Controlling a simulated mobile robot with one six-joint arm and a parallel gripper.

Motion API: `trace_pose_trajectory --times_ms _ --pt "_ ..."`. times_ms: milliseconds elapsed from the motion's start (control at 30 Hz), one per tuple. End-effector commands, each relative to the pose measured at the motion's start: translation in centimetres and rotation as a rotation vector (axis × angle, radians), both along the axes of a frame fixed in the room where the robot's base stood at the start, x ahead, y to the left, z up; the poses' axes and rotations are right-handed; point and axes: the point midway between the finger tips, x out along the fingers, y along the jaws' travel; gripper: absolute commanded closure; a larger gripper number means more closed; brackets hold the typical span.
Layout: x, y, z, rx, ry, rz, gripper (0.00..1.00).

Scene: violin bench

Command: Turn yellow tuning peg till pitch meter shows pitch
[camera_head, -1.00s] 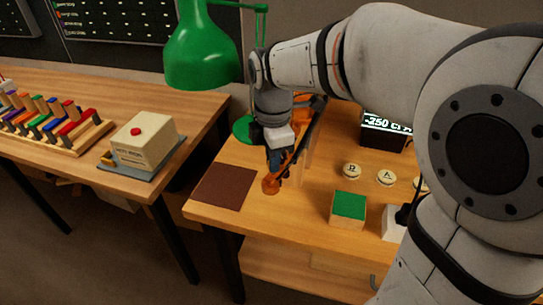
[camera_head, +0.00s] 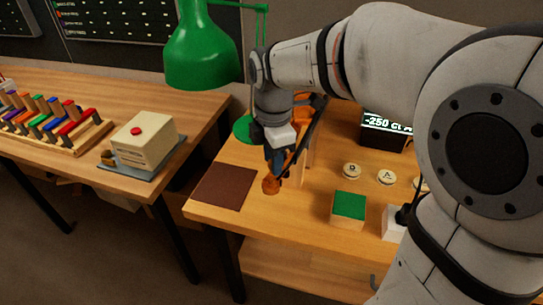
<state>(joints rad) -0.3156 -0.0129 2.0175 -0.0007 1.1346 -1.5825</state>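The orange-brown violin (camera_head: 271,186) stands on the right-hand bench, its scroll end toward me and much of its body behind my arm. My gripper (camera_head: 277,158) points down at the violin's neck near the scroll, at the pegs. I cannot make out the yellow tuning peg or whether the fingers hold it. The pitch meter (camera_head: 385,124) is a dark box with a lit display at the back of the bench. It appears to read -250 with a unit after it, partly cut off by my arm.
A green lamp (camera_head: 203,50) stands behind. A brown mat (camera_head: 224,187) lies left of the violin. A green-topped block (camera_head: 348,206) and round labelled buttons (camera_head: 386,177) are to the right. A cream box with a red button (camera_head: 143,141) sits on the left bench.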

Motion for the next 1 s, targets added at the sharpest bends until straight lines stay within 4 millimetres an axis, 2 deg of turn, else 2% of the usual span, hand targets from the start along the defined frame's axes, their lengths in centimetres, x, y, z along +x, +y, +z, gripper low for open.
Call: trace_pose_trajectory --times_ms 233,500,700,1000 --pt "0.0 0.0 0.7 0.000 0.000 0.000 0.69" --pt "0.1 0.0 5.2 0.001 -0.003 0.000 0.69" --pt "0.1 0.0 7.4 0.000 -0.001 0.000 0.69" --pt "0.1 0.0 7.8 0.000 0.000 -0.001 0.69"
